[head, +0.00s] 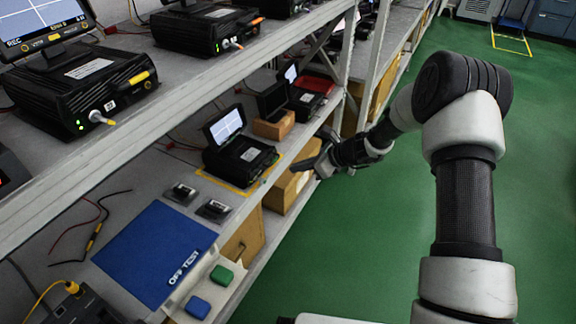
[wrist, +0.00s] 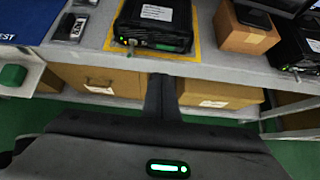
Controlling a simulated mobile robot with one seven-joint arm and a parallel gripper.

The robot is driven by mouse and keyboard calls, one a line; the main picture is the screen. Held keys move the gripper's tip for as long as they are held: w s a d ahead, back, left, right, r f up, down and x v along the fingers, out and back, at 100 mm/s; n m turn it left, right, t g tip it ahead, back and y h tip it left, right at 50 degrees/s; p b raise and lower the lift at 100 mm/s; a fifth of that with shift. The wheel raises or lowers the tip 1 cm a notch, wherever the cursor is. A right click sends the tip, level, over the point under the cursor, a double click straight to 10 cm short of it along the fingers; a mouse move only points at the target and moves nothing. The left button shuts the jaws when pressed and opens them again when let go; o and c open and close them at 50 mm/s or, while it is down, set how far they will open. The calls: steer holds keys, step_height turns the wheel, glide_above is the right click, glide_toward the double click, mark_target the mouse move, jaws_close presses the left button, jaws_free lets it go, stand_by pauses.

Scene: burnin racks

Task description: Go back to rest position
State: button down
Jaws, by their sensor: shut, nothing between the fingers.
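My gripper (head: 308,163) is at the end of my outstretched arm, in front of the lower shelf's edge in the head view. In the wrist view its fingers (wrist: 161,98) are together with nothing between them, pointing towards the shelf edge. A black test unit with an open screen (head: 238,150) stands on a yellow-outlined spot on the shelf, just behind and left of the gripper. The same unit shows at the top of the wrist view (wrist: 155,25). The gripper appears apart from it.
A blue "OFF TEST" mat (head: 155,250) lies on the lower shelf, with two small devices (head: 197,202) near it. Blue (head: 198,307) and green (head: 222,275) blocks sit at the front edge. Cardboard boxes (head: 288,187) stand below. The green floor (head: 370,250) at right is clear.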

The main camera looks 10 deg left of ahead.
steer(key=s+d+r+n+h, duration=0.1)
steer(key=s+d+r+n, duration=0.3)
steer(key=r, duration=0.4)
steer(key=s+d+r+n+h+p, duration=0.1)
steer(key=s+d+r+n, duration=0.25)
steer(key=s+r, duration=0.35)
steer(key=s+d+r+n+h, duration=0.15)
steer(key=s+r+n, duration=0.25)
steer(key=r, duration=0.5)
steer(key=s+d+r+n+t+h, duration=0.1)
steer(key=s+d+r+n+h, duration=0.3)
steer(key=s+d, duration=0.45)
steer(key=s+d+r+n+t+h, duration=0.1)
steer(key=s+d+r+n+h, duration=0.1)
steer(key=s+d+r+n, duration=0.65)
steer(key=s+a+r+m+p, duration=0.1)
steer(key=r+p, duration=0.7)
steer(key=p, duration=0.3)
steer(key=s+a+r+p, duration=0.1)
steer(key=a+r+p, duration=0.1)
steer(key=r+p, duration=0.7)
steer(key=shift+s+a+r+m+p, duration=0.3)
steer(key=shift+m+p, duration=0.1)
steer(key=shift+p, duration=0.6)
steer(key=shift+a, duration=0.1)
